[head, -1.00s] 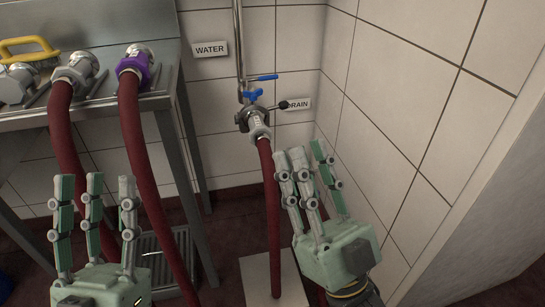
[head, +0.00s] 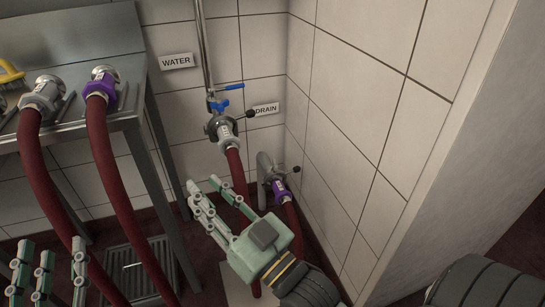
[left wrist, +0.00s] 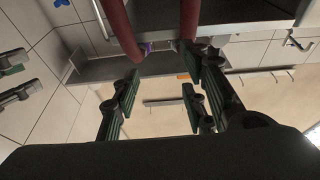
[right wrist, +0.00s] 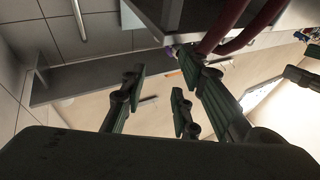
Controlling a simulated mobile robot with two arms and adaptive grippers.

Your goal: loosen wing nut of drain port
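The drain port (head: 264,167) is a metal pipe low by the wall corner, with a black-knobbed lever (head: 296,169). A purple wing nut (head: 279,187) joins a red hose (head: 294,222) to it. My right gripper (head: 206,192) is open and empty, left of the drain port and nearer to me, with its fingers pointing up and left. Its spread fingers also show in the right wrist view (right wrist: 155,95). My left gripper (head: 50,258) is open and empty at the bottom left. Its spread fingers show in the left wrist view (left wrist: 160,85). Neither gripper visibly touches the nut.
The water port (head: 222,128), with a blue lever and red hose, is on the wall above. A steel table (head: 125,115) at left carries hose couplings, one with a purple nut (head: 100,88). A floor grate (head: 138,272) lies below. Walls and a pillar bound the right side.

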